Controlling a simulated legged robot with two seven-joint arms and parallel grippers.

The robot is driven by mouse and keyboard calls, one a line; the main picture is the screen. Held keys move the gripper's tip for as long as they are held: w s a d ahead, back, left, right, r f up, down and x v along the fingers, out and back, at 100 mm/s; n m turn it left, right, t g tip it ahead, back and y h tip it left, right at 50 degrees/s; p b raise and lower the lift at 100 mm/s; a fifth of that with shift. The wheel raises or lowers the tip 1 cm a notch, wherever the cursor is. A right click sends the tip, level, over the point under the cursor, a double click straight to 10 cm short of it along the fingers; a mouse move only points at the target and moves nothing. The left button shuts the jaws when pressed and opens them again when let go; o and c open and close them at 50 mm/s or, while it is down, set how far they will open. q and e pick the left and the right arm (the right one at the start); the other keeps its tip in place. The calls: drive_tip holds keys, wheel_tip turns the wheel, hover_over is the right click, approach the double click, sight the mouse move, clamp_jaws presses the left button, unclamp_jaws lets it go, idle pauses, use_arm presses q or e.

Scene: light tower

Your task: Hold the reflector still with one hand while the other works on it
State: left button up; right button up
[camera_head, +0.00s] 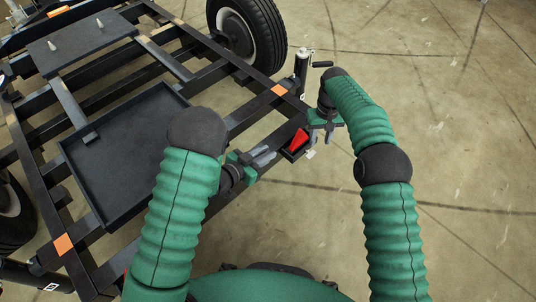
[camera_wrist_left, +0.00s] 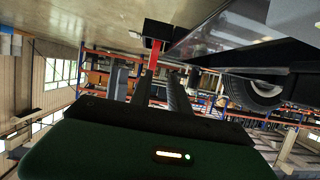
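The red reflector (camera_head: 300,137) sits in a dark holder at the trailer frame's near right corner. In the left wrist view the red reflector (camera_wrist_left: 153,56) shows beyond my fingers, in line with the gap between them. My left gripper (camera_head: 265,156) lies just left of the reflector, pointing toward it; its grey fingers are apart with nothing between them. It also shows in the left wrist view (camera_wrist_left: 152,85). My right gripper (camera_head: 321,135) is just right of the reflector, fingers downward and apart. I cannot tell whether it touches the reflector.
The black trailer frame (camera_head: 238,119) carries a shallow tray (camera_head: 120,150) and orange markers (camera_head: 279,90). A jack with a crank (camera_head: 302,65) stands behind my right gripper. A wheel (camera_head: 247,35) is at the back. The concrete floor (camera_head: 450,110) at right is clear.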

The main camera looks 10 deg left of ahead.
sight(295, 139)
use_arm(q)
drive_tip(key=shift+h, duration=0.3)
drive_tip(key=x, duration=1.7)
drive_tip(key=shift+s+d, duration=0.2)
drive_tip(key=shift+d, duration=0.15)
clamp_jaws()
